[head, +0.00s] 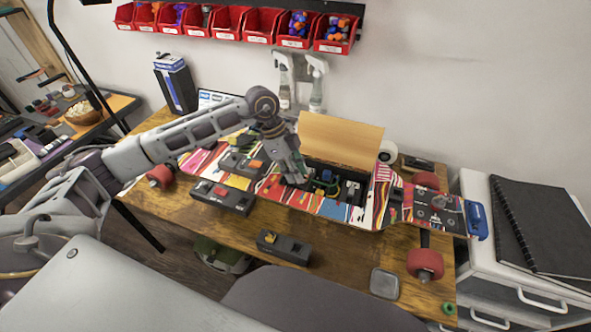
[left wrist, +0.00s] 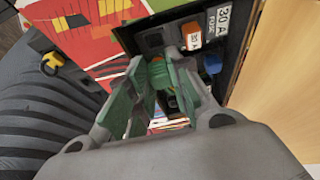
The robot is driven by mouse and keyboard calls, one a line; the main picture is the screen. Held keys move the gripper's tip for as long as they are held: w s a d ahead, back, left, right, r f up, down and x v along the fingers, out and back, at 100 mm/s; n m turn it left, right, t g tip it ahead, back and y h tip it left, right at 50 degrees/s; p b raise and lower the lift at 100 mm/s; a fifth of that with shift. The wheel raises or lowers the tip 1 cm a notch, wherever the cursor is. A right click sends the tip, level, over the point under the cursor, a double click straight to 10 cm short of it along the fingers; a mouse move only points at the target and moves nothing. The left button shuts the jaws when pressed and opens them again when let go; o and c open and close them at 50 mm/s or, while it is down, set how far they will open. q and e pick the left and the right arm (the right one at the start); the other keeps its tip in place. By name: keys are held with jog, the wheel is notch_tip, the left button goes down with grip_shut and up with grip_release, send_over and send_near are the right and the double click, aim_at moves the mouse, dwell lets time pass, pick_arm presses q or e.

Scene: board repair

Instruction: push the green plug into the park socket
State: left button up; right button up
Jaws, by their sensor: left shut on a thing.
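My left gripper (head: 291,179) reaches down into the open electronics bay of the patterned skateboard deck (head: 330,209). In the left wrist view its two fingers (left wrist: 156,85) are shut on the green plug (left wrist: 158,72), which sits between the fingertips. In the head view the gripper mostly hides the plug. The park socket cannot be told for certain; a dark square opening (left wrist: 154,40) shows in the bay beside the orange 30A fuse (left wrist: 191,36). I cannot tell whether the plug touches a socket. My right gripper is not in view.
A wooden panel (head: 340,139) stands behind the bay. A blue connector (head: 326,175) is inside it. Black boxes with a red switch (head: 222,196) and a yellow switch (head: 284,246) lie in front. A metal tin (head: 384,283) is at the front right. Bare tabletop surrounds the yellow-switch box.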

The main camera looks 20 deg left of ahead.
aim_at(296, 184)
pick_arm(q)
jog(key=shift+f+b, duration=0.35)
jog(key=shift+f, duration=0.5)
jog(key=shift+f, duration=0.7)
dwell(0.9)
jog(key=shift+f, duration=1.15)
dwell(3.9)
jog(key=o, duration=0.9)
jog(key=shift+o, duration=0.4)
jog(key=shift+f, duration=0.1)
